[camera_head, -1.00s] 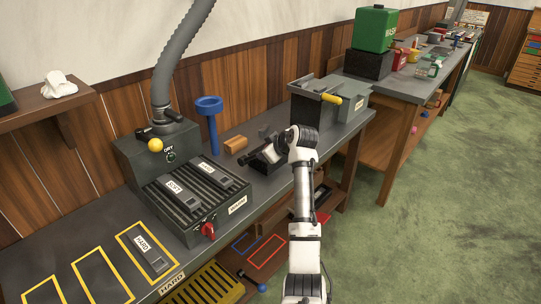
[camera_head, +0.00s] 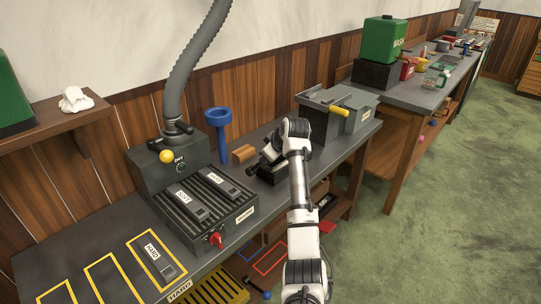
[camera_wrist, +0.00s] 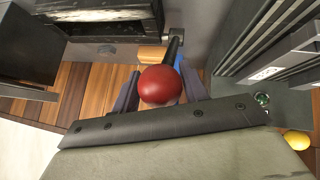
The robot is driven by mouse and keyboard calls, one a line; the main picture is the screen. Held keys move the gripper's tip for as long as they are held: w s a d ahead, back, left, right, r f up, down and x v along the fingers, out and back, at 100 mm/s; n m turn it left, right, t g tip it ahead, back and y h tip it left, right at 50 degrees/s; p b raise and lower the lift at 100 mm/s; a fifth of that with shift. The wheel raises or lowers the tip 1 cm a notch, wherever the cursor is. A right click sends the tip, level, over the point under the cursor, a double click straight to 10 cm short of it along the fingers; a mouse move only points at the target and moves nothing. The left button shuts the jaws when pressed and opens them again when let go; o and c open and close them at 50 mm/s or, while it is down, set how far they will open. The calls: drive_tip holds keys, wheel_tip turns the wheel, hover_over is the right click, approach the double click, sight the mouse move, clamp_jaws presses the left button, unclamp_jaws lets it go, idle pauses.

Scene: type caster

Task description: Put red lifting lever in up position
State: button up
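The red ball knob (camera_wrist: 160,85) of the lever sits on a dark rod (camera_wrist: 174,48) in the wrist view. My gripper (camera_wrist: 160,78) is open, with one finger on each side of the red ball. In the head view my gripper (camera_head: 266,163) is low over the bench, right of the dryer box. The red ball cannot be made out there; my arm and gripper cover that area.
A blue funnel-like stand (camera_head: 219,120), an orange-brown block (camera_head: 243,154) and a grey machine with a yellow handle (camera_head: 340,111) stand close around my gripper.

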drive_tip(key=shift+o, duration=1.3)
drive_tip(key=shift+f, duration=0.15)
drive_tip(key=shift+s+d, duration=0.1)
drive_tip(key=b+v, duration=0.3)
drive_tip(key=v, duration=1)
drive_tip(key=shift+s+r+b, duration=0.15)
drive_tip(key=shift+r+b, duration=0.15)
drive_tip(key=shift+b, duration=0.05)
drive_tip(key=shift+d, duration=0.1)
